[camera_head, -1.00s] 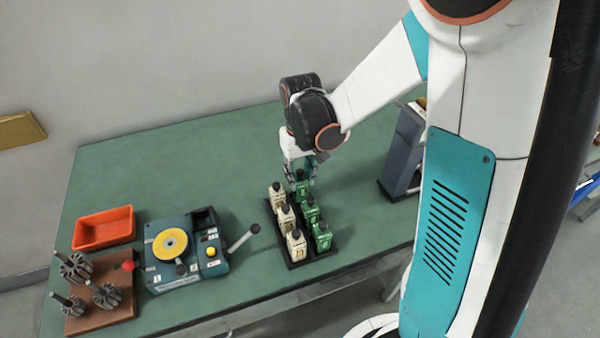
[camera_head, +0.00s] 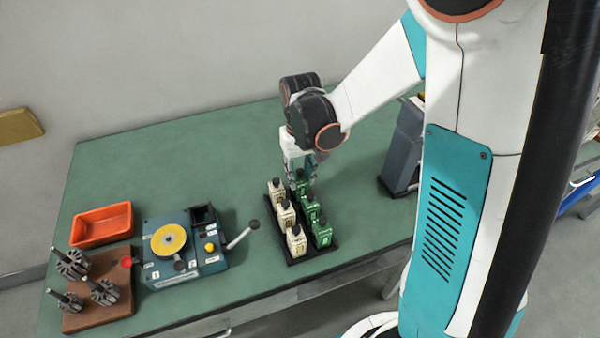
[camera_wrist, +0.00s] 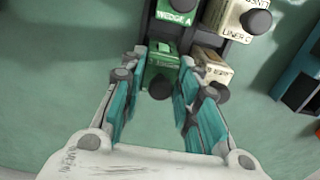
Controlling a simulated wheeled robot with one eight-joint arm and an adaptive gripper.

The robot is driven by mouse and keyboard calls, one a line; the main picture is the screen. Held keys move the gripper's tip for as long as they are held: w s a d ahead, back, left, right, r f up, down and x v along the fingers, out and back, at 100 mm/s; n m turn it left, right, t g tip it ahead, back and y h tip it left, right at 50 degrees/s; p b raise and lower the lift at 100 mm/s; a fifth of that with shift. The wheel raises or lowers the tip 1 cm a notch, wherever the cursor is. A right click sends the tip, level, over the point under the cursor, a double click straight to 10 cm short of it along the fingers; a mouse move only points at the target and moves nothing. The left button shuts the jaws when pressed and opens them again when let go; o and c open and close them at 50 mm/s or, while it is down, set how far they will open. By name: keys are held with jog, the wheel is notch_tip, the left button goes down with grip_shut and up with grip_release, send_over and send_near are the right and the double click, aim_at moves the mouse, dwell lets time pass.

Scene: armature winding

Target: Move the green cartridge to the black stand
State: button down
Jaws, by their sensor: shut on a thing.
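Three green cartridges with dark caps stand in the right row of a black tray (camera_head: 327,250). The farthest green cartridge (camera_head: 301,188) is between the fingers of my gripper (camera_head: 302,170), which points down. In the wrist view, my gripper (camera_wrist: 164,68) is shut on this green cartridge (camera_wrist: 161,66), one finger on each side. Whether its base touches the tray is hidden. Another green cartridge (camera_wrist: 177,12), marked "WEDGE A", stands beside it. No plainly black stand shows apart from the tray; a dark grey upright unit (camera_head: 403,150) is partly behind my arm.
Cream cartridges (camera_head: 296,240) fill the tray's left row, one (camera_wrist: 212,68) close beside my right finger. A winding machine (camera_head: 180,250) with a side lever, an orange bin (camera_head: 102,224) and a brown board (camera_head: 98,315) with metal cores are at left. The green table behind is clear.

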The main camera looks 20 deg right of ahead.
jog(key=shift+f+b, duration=0.35)
jog(key=shift+f, duration=0.2)
jog(key=c, duration=1.1)
grip_release()
jog(key=shift+r, duration=0.15)
jog(key=shift+r+p, duration=1.65)
jog(key=shift+r, duration=0.5)
